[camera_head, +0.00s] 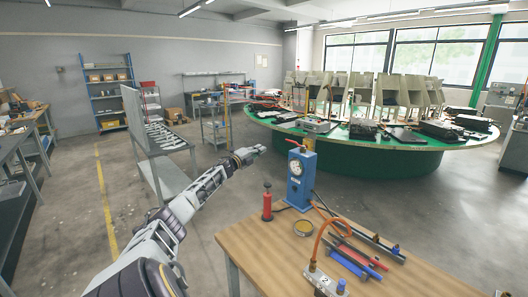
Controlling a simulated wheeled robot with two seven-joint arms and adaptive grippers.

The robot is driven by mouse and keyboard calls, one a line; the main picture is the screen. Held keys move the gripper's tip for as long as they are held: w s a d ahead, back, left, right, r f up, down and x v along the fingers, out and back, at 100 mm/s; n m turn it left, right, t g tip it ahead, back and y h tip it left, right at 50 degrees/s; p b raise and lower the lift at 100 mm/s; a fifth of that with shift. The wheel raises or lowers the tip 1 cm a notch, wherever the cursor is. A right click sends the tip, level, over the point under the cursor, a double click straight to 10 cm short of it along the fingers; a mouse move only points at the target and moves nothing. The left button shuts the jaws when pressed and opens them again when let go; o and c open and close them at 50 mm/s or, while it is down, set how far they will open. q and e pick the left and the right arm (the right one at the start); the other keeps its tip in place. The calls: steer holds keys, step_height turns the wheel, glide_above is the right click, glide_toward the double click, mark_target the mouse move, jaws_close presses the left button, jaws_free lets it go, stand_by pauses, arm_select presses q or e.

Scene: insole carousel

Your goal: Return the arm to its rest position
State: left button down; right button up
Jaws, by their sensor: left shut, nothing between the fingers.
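My left arm comes in from the lower left and reaches forward and to the right. My left gripper (250,153) is shut and empty, in the open air in front of the round green carousel (350,152) and left of the blue device with a gauge (301,178). It appears clear of both. My right gripper is not in view.
A grey bench (168,175) stands left of my arm. The floor at left is clear, with a yellow line.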

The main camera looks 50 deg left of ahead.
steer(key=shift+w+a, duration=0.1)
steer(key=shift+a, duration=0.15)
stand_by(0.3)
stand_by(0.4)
